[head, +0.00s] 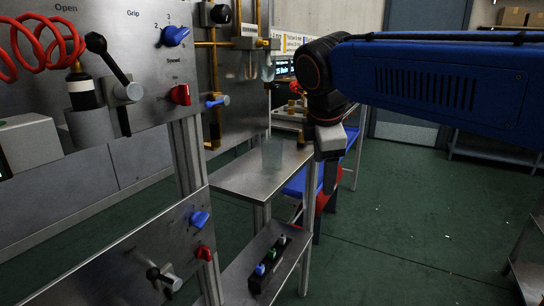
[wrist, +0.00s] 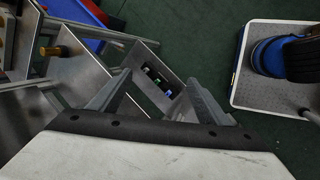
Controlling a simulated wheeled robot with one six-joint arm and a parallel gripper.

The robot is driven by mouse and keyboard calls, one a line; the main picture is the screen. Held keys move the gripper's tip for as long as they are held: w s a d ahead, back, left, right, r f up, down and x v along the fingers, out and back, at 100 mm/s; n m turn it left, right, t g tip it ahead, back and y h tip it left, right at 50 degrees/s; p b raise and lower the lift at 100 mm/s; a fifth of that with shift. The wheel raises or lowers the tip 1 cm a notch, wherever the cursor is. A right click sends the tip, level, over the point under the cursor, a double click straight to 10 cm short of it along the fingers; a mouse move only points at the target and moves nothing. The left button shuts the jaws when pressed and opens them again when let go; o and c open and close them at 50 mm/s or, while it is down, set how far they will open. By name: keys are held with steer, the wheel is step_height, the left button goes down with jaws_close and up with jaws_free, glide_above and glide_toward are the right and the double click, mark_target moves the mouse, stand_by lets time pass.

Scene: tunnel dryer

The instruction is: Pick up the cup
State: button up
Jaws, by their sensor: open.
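I cannot make the cup out surely in the wrist view. My gripper (head: 331,175) points down to the right of the table's edge, apart from the cup. In the wrist view the two fingers of my gripper (wrist: 157,92) are spread wide with nothing between them.
A lower metal shelf (head: 288,262) holds a black strip (head: 268,263) with several coloured knobs. A steel panel (head: 150,50) with knobs and levers stands at the left. A blue shelf (head: 296,184) is behind the table.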

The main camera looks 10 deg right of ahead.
steer(key=w+a+r+n+h, duration=0.1)
steer(key=w+a+r+n, duration=0.5)
steer(key=w+a+r, duration=0.1)
steer(key=n+t+h, duration=0.1)
steer(key=n, duration=0.5)
glide_toward(275, 151)
step_height(275, 151, up, 4)
steer(key=w+a, duration=0.2)
steer(key=x, duration=1.7)
steer(key=shift+s+d+f, duration=0.1)
steer(key=shift+d, duration=0.25)
steer(key=c, duration=1.1)
